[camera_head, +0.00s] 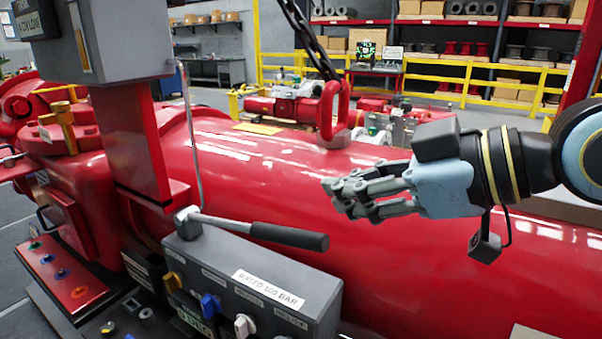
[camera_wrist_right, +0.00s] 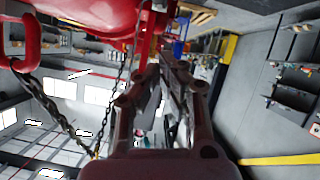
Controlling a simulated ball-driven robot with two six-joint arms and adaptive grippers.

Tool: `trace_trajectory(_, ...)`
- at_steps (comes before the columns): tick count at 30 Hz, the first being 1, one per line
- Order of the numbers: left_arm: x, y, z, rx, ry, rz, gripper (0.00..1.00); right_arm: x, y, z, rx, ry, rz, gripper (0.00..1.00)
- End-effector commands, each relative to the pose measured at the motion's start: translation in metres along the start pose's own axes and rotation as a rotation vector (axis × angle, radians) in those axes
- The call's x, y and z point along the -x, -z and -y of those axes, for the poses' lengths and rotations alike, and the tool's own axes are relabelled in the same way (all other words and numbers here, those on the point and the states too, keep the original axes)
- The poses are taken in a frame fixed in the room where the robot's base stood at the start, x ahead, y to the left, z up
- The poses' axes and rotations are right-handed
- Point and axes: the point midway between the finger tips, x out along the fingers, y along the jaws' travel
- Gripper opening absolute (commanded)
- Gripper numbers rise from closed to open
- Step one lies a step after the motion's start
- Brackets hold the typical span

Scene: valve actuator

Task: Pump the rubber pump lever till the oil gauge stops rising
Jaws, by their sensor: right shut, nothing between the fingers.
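The pump lever (camera_head: 288,236) has a black rubber grip and a grey rod. It sticks out to the right from the top of a grey pump box (camera_head: 270,287) labelled "RATED 100 BAR". My right gripper (camera_head: 338,193) is in the head view, above and to the right of the lever's grip, apart from it. It is shut and empty, in front of the red cylinder. In the right wrist view its fingers (camera_wrist_right: 155,85) point up the picture with nothing held. My left gripper is not in view. I cannot make out an oil gauge with certainty.
A large red cylinder (camera_head: 258,165) fills the middle behind the lever. A red post (camera_head: 132,140) carries a grey box (camera_head: 115,40) at the left. Yellow, blue and white knobs (camera_head: 210,305) sit on the pump box's front. A chain (camera_head: 310,40) hangs to a red lifting eye (camera_head: 334,110).

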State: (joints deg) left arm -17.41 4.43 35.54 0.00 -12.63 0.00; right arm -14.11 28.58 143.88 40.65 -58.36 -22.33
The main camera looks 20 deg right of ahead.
Motion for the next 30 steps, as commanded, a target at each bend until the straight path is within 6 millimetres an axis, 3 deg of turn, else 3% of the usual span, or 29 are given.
trace_trajectory(2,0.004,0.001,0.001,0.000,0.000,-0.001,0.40,0.001,0.008,-0.005,0.009,-0.006,-0.009,0.00)
trace_trajectory(8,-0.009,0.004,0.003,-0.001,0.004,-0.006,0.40,-0.014,0.006,-0.005,0.004,-0.011,-0.016,0.00)
trace_trajectory(11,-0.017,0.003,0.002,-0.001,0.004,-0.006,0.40,-0.027,0.007,-0.004,0.003,-0.008,-0.019,0.00)
trace_trajectory(23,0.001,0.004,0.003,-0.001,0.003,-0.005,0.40,-0.096,0.011,-0.004,0.001,-0.003,-0.015,0.00)
trace_trajectory(30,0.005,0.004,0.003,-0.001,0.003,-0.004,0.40,-0.107,-0.021,-0.005,0.008,-0.003,-0.009,0.00)
